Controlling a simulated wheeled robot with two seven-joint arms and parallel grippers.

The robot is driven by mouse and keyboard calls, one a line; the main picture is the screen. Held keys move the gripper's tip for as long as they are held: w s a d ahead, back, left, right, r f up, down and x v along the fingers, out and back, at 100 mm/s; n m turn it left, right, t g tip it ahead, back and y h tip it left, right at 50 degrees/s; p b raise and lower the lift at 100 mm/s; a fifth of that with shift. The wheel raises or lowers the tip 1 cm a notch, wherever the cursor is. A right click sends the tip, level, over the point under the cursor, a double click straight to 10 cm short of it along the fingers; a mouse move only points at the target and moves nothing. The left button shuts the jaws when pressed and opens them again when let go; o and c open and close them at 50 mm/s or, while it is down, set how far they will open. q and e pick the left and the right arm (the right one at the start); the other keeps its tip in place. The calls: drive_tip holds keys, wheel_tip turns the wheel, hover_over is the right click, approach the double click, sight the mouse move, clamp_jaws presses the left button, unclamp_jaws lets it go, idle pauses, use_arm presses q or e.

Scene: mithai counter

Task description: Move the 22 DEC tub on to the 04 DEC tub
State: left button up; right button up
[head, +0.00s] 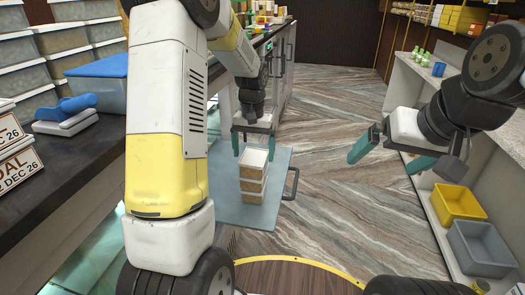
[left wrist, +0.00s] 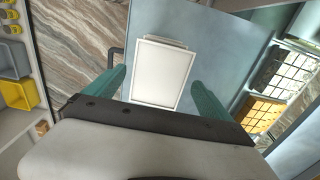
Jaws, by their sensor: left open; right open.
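A short stack of tubs with a white lid (head: 255,158) stands on a blue-grey platform (head: 225,212); no date is readable on its sides. My left gripper (head: 254,147) is open just above the stack, fingers pointing down. In the left wrist view the white lid (left wrist: 162,73) lies ahead of and between the open teal fingers of my left gripper (left wrist: 160,90), apart from both. A second lid edge shows just behind it. My right gripper (head: 393,153) is open and empty, out over the floor. I cannot tell which tub is 22 DEC or 04 DEC.
A handle (head: 292,184) edges the platform. Yellow (head: 458,204) and grey (head: 480,249) bins sit at right.

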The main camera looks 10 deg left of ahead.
sight(254, 157)
use_arm(q)
drive_tip(key=s+r+t, duration=0.1)
drive_tip(key=s+r, duration=0.2)
drive_tip(key=r, duration=0.5)
drive_tip(key=s+r+t, duration=0.1)
drive_tip(key=s+r, duration=0.3)
drive_tip(key=r, duration=0.4)
drive_tip(key=s+d+r+t+h, duration=0.1)
drive_tip(key=s+t, duration=0.3)
drive_tip(key=s, duration=1.3)
drive_tip(key=shift+s+d+r+h, duration=0.15)
drive_tip(key=shift+d+r+h, duration=0.25)
drive_tip(key=shift+d+h, duration=0.2)
